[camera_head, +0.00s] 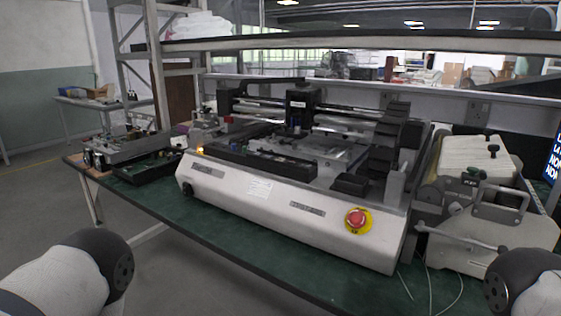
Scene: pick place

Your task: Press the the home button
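A white bench-top machine (300,207) stands on a green-topped table. A round red button on a yellow plate (358,219) is on its front face, toward the right. A small round black knob (187,188) is at the left end of the front. A small yellow-orange light (199,150) glows at its upper left corner. No label readable as "home" shows, so I cannot tell which of these is the home button. Only links of my two arms show, at the lower left and lower right corners. Neither of my grippers is in view.
A grey-white device with a handle (478,212) stands right of the machine, with loose cables in front. Black trays (150,168) and parts lie at the table's left. A narrow strip of green tabletop (230,226) is clear along the front. A shelf beam (380,42) crosses above.

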